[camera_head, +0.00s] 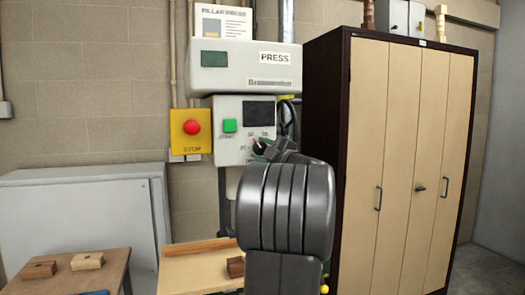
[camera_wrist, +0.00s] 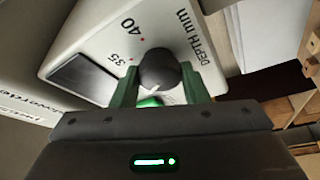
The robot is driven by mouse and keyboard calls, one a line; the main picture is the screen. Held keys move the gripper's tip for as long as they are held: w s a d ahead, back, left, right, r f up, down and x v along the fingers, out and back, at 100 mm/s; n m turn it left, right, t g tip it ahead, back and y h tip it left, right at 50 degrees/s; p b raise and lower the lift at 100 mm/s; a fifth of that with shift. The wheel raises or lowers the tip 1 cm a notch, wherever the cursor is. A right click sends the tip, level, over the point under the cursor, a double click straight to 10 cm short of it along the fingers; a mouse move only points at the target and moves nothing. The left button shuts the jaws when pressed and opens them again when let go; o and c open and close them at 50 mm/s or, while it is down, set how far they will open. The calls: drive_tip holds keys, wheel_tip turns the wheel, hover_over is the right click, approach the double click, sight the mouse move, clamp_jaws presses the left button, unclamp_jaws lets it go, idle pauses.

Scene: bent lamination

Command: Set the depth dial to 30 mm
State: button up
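The depth dial (camera_wrist: 160,70) is a dark round knob on the pale control panel (camera_wrist: 90,45). In the wrist view the printed marks 35 and 40 and the words DEPTH mm show around it. The other marks are hidden, and I cannot read the dial's setting. My gripper (camera_wrist: 159,72) has its two green fingers on either side of the knob, and they look closed against it. In the head view my gripper (camera_head: 268,146) reaches the lower right of the panel (camera_head: 228,153), and my wrist covers much of the area below the dial.
A green button (camera_head: 230,126) and dark screen (camera_head: 260,112) are on the panel. A red stop button (camera_head: 192,127) on a yellow box is left. A tall cabinet (camera_head: 363,150) stands close on the right. A bench with wooden blocks (camera_head: 87,261) is at lower left.

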drive_tip(key=o, duration=0.4)
drive_tip(key=shift+s, duration=0.1)
drive_tip(key=b+v, duration=0.3)
drive_tip(key=v, duration=1)
drive_tip(key=shift+s+d, duration=0.2)
drive_tip(key=shift+d, duration=0.1)
drive_tip(key=p+x, duration=0.3)
drive_tip(key=x, duration=1)
drive_tip(key=shift+w+a, duration=0.3)
drive_tip(key=shift+s, duration=0.1)
